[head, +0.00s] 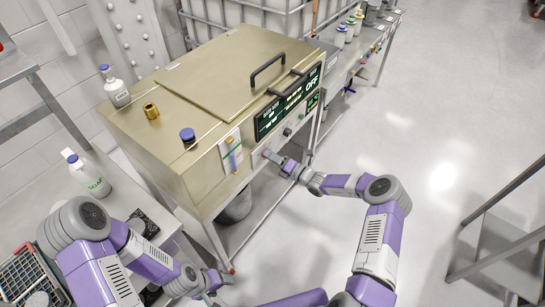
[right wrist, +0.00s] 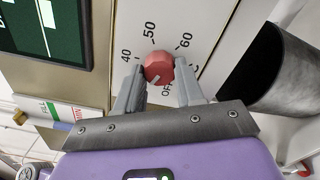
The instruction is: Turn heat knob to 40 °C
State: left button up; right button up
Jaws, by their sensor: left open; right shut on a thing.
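The red heat knob (right wrist: 158,66) is on the front panel in the right wrist view. Labels 40, 50 and 60 are printed around it, and OFF is partly hidden near my fingers. A pale mark on the knob's face points towards the lower side, near OFF. My right gripper (right wrist: 160,84) is shut on the knob, one finger on each side. In the head view my right gripper (head: 272,156) reaches the front panel of the metal bath (head: 185,110), and the knob is mostly hidden. My left gripper (head: 214,281) is open and empty, low at the bottom left.
A dark display (head: 290,104) on the bath shows OFF at its right. The closed lid (head: 225,70) has a black handle. A soap bottle (head: 88,176) stands on the left bench. A dark bucket (right wrist: 270,70) is beside the panel.

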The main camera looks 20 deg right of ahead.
jog(key=m, duration=1.3)
jog(key=shift+m, duration=0.4)
jog(key=o, duration=1)
jog(key=shift+r, duration=0.1)
jog(key=shift+o, duration=0.2)
jog(key=shift+d, duration=0.1)
jog(key=p+v, duration=0.1)
jog(key=v, duration=0.6)
jog(key=shift+s+p, duration=0.25)
jog(key=shift+p, duration=0.1)
jog(key=shift+d, duration=0.1)
